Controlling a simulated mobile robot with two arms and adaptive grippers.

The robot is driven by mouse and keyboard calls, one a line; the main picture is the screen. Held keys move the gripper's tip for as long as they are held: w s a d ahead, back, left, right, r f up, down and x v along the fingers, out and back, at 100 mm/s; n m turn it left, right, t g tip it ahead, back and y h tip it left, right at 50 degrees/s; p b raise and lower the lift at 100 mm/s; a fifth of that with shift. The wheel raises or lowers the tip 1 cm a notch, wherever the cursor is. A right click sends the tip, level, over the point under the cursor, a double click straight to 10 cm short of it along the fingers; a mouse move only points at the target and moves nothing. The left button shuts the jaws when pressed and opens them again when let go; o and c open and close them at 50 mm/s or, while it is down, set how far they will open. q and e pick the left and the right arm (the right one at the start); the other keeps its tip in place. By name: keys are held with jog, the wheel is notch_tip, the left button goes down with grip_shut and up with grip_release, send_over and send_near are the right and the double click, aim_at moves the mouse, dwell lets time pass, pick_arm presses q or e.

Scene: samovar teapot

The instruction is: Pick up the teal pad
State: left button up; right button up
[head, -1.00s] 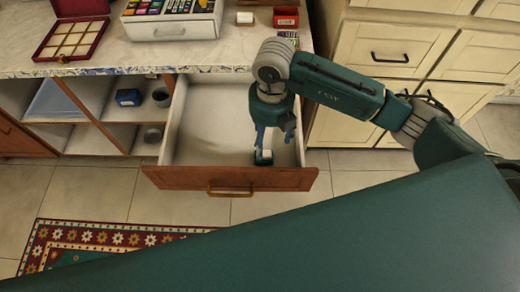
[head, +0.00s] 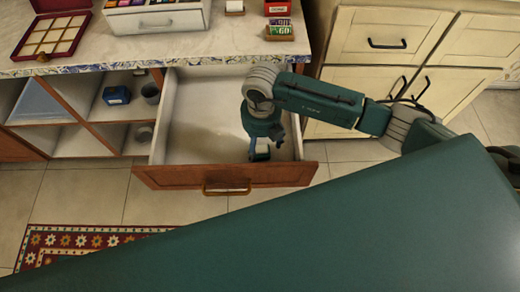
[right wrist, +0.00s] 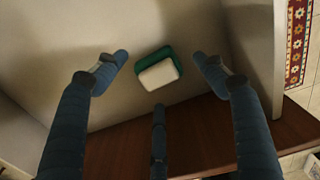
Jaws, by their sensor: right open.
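The teal pad (right wrist: 148,57) lies on the floor of the open drawer, with a white block-like piece (right wrist: 159,75) against it. In the head view the pad (head: 262,155) shows only in part, beneath my right gripper (head: 267,149). My right gripper is open; in the right wrist view its blue fingers (right wrist: 162,78) are spread, one on each side of the pad and a third below it in the picture. No finger is seen touching the pad. My left gripper is not in view.
The wooden drawer front (head: 165,177) and side walls stand close around my right gripper. The counter (head: 130,53) above holds a box of square compartments (head: 50,35), a white organiser (head: 158,20) and small packets (head: 279,31). Open cubbies (head: 75,105) lie left of the drawer.

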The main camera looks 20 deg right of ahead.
aim_at(260, 148)
jog(key=shift+a+f, duration=0.15)
jog(key=shift+f, duration=1.55)
jog(key=c, duration=1.3)
